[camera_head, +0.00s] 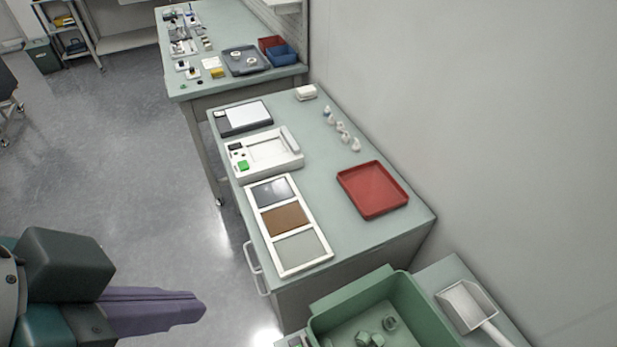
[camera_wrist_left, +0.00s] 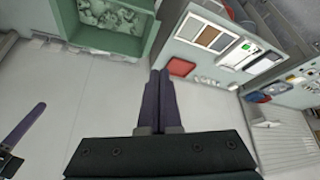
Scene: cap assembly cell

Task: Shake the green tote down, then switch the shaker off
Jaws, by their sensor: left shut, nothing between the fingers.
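The green tote (camera_head: 415,300) stands at the bottom of the head view, cut off by the lower edge, with a few greenish pieces inside. In the left wrist view the green tote (camera_wrist_left: 152,38) is at the upper left, with many pale pieces in it. A small part of a control box (camera_head: 297,341), possibly the shaker's, shows left of the tote; its switch cannot be read. My left gripper (camera_head: 198,308) is shut and empty, over the floor left of the tote and apart from it. A purple finger of my right gripper (camera_wrist_left: 38,108) shows at the left wrist view's edge.
A bench holds a framed three-panel board (camera_head: 287,217), a white device with a green button (camera_head: 243,165) and a red tray (camera_head: 372,190). A white scoop (camera_head: 467,306) lies right of the tote.

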